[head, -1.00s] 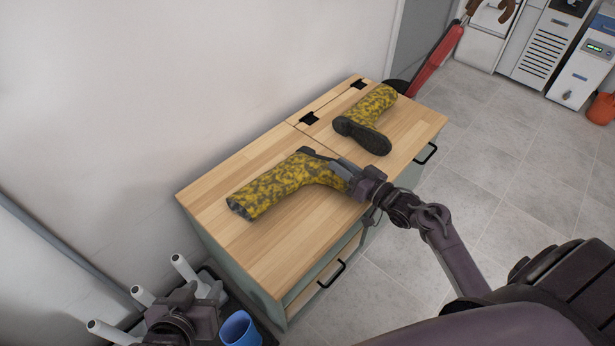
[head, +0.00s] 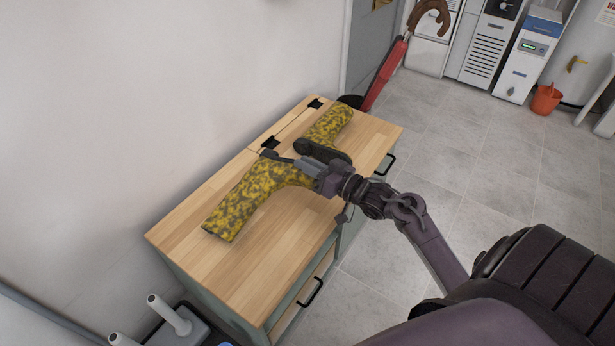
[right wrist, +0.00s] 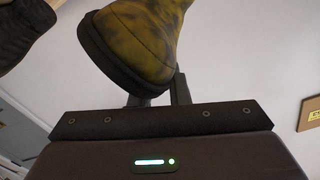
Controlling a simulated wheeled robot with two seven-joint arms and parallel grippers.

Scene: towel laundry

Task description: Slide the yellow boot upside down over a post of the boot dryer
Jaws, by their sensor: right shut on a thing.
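My right gripper (head: 298,160) is shut on the foot of a yellow boot with dark mottling (head: 245,200). The boot lies roughly level over the wooden top, its shaft opening toward the lower left. It seems slightly raised, but the gap is hard to tell. In the right wrist view the boot's foot (right wrist: 145,35), with its dark sole edge, is between the fingers. The boot dryer's pale posts (head: 168,314) stand at the bottom left, partly cut off by the frame. My left gripper is out of view.
A second mottled yellow boot (head: 332,122) lies behind the held one, partly covered by it. The wooden cabinet top (head: 275,255) is clear at its front. A red upright object (head: 385,75) stands beyond the cabinet; a wall runs along the left.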

